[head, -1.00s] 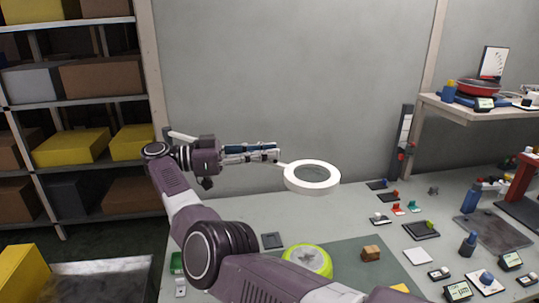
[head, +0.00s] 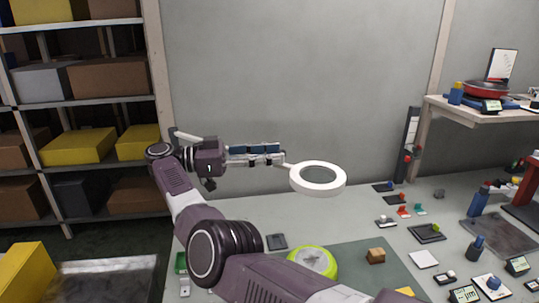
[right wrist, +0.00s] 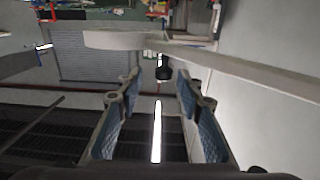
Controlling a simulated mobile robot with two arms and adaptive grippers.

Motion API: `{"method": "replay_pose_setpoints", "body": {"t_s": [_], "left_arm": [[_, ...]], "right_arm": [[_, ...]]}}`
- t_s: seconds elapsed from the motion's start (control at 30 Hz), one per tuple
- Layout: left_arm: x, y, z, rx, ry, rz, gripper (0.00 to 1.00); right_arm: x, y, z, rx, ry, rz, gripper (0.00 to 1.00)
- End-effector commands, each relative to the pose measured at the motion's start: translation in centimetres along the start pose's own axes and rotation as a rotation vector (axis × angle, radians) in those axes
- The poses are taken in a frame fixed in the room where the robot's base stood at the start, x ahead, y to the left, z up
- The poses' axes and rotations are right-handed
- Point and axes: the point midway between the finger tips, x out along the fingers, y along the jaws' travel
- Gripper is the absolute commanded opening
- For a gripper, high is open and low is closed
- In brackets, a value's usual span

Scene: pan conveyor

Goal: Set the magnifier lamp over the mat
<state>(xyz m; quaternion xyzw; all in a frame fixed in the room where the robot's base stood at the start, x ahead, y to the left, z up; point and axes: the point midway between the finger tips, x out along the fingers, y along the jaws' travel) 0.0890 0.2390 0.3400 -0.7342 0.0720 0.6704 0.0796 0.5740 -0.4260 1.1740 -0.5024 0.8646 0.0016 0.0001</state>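The magnifier lamp's white ring head (head: 335,186) hangs above the table, behind and above the grey-green mat (head: 350,252). A thin white lamp arm runs left from the ring, behind my right gripper. My right gripper (head: 281,155) points right, with its fingertips close to the neck of the ring. In the right wrist view the blue-padded fingers (right wrist: 155,82) stand apart with a clear gap and nothing between them. The lamp ring (right wrist: 125,40) and its arm (right wrist: 250,68) cross beyond the fingertips there. My left gripper is not in view.
Several small parts and gauges crowd the table's right side. A raised shelf (head: 478,113) stands at back right, box racks (head: 95,103) at left. My right arm hides the mat's front.

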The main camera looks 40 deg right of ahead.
Motion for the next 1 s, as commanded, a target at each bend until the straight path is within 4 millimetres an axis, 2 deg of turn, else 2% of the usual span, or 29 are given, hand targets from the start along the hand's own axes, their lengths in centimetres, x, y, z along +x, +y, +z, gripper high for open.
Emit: {"method": "replay_pose_setpoints", "body": {"t_s": [0.17,0.4,0.53,0.7,1.0], "left_arm": [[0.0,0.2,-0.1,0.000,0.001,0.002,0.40],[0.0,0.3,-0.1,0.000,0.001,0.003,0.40],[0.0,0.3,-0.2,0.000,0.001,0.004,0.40],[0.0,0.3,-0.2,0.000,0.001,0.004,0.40],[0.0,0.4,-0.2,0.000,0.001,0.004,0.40]], "right_arm": [[-0.1,0.0,-2.1,0.006,-0.001,0.000,0.34],[-0.2,0.1,-6.8,0.004,-0.001,-0.001,0.34],[-0.3,0.1,-8.7,0.001,-0.001,-0.002,0.34],[-0.3,0.2,-9.8,0.001,0.000,-0.001,0.34],[-0.3,0.2,-9.9,0.000,0.000,-0.001,0.34]]}}
